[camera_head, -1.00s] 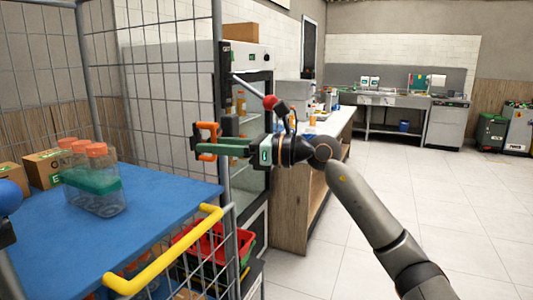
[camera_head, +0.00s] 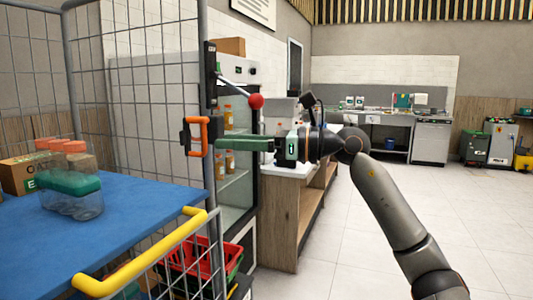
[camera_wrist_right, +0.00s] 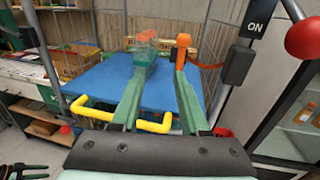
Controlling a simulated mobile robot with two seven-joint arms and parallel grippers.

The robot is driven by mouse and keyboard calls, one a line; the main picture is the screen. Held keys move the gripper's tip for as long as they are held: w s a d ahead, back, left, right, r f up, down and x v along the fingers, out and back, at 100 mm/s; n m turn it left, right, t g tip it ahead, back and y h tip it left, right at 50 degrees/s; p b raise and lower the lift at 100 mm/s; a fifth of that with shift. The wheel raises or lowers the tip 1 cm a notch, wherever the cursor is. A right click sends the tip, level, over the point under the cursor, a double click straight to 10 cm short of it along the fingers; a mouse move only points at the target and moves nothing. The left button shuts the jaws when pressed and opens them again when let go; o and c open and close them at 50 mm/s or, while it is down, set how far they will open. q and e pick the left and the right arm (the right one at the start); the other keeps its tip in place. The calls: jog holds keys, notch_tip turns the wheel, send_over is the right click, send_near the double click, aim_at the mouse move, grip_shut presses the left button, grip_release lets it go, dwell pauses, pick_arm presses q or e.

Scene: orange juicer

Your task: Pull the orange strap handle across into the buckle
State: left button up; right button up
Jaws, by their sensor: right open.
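The orange strap handle (camera_head: 204,136) is a D-shaped grip at the cage's front post, beside the upright. It also shows in the wrist view (camera_wrist_right: 183,41), near the tip of the right-hand finger. My right gripper (camera_head: 217,146) comes in from the right with its green fingers pointing left. The tips end just right of the handle, with nothing held. In the wrist view the two fingers (camera_wrist_right: 165,62) stand apart, and an orange strap (camera_wrist_right: 208,66) runs behind the handle. I cannot clearly make out the buckle.
A lever with a red ball (camera_head: 256,101) stands out above my right gripper, beside a black "ON" box (camera_head: 210,62). The blue table (camera_head: 130,215) carries a bottle pack (camera_head: 75,203). A yellow bar (camera_head: 135,265) crosses the front, above a red basket (camera_head: 190,255). Floor is open at right.

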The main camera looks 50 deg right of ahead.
jog(key=b+v, duration=0.4)
jog(key=v, duration=0.2)
jog(key=shift+b, duration=0.35)
dwell(0.5)
